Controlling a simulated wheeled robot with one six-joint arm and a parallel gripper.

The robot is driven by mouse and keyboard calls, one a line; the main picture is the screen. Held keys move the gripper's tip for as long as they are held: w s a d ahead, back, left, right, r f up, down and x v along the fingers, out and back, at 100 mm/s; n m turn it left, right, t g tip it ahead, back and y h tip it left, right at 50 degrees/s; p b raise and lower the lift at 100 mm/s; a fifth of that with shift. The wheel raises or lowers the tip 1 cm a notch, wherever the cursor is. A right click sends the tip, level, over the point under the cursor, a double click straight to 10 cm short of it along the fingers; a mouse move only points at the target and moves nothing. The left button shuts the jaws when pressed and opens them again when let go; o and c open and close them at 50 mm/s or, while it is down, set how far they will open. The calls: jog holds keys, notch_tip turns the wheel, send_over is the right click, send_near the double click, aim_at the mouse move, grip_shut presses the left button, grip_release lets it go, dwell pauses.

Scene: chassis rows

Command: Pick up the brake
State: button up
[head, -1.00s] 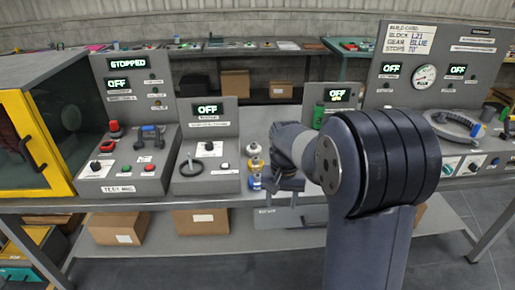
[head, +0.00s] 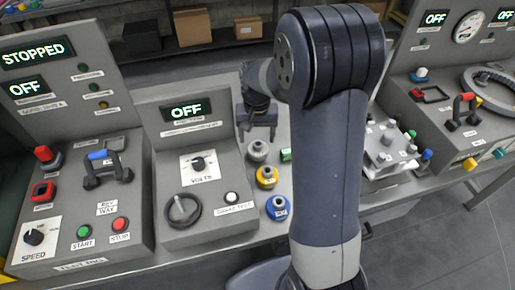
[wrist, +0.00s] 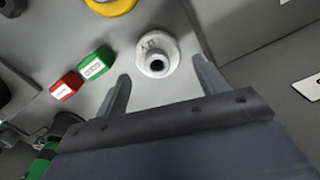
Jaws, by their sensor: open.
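No label that I can read says brake, so I cannot tell which part it is. A white-grey round part (head: 257,150) with a dark centre hole stands on the bench. It also shows in the wrist view (wrist: 157,52), with small unreadable lettering, ahead of and between the fingertips. My gripper (head: 257,131) is open and empty, just behind that part in the head view; its two fingers show apart in the wrist view (wrist: 160,72). A yellow round part (head: 266,177) and a blue one (head: 277,208) stand in line nearer the front.
A green block (wrist: 96,62) and a red block (wrist: 66,85) lie beside the white-grey part. The volts console (head: 205,215) stands close left, with the test rig (head: 75,240) beyond it. A pale fixture plate (head: 385,155) with pegs is right of my arm.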

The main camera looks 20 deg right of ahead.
aim_at(258, 146)
jog(key=shift+s+d+f, duration=0.1)
jog(key=shift+d+f, duration=0.05)
jog(key=shift+f, duration=2.55)
jog(key=shift+c, duration=0.6)
jog(key=c, duration=1)
jog(key=shift+r, duration=0.1)
